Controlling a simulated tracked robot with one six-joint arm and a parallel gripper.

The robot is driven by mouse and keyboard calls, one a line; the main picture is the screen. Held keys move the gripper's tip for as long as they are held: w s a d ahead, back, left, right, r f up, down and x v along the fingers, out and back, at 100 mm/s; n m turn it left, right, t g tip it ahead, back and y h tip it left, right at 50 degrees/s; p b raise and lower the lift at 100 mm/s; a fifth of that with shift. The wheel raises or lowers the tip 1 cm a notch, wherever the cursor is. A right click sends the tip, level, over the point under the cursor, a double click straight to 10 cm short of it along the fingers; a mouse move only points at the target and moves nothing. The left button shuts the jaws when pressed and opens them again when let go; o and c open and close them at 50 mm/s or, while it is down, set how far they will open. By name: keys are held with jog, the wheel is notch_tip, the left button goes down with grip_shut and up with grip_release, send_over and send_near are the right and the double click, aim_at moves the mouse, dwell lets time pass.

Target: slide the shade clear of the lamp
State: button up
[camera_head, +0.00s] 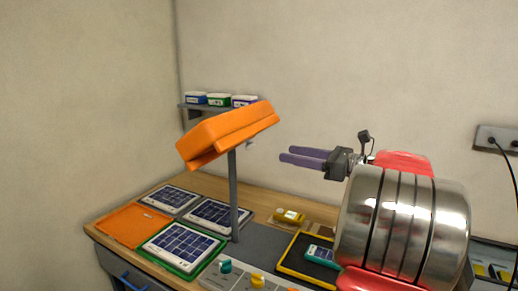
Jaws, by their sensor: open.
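The orange shade (228,131) sits at the top of a grey upright post (233,195), tilted with its right end higher. The lamp itself does not show apart from the shade; it may be hidden under or behind it. My gripper (282,154) has two purple fingers pointing left. It is open and empty, to the right of the shade and apart from it in the picture. The depth between them is hard to tell.
On the wooden bench (262,188) lie several solar panels, one in a green tray (163,259), beside an orange tray (128,226). A control box with knobs (225,267) and a yellow-rimmed black tray (292,257) stand in front. A wall shelf (193,107) holds small tubs.

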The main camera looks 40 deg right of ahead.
jog(key=x, duration=1.2)
jog(key=shift+s, duration=0.1)
grip_shut()
jog(key=shift+d, duration=0.1)
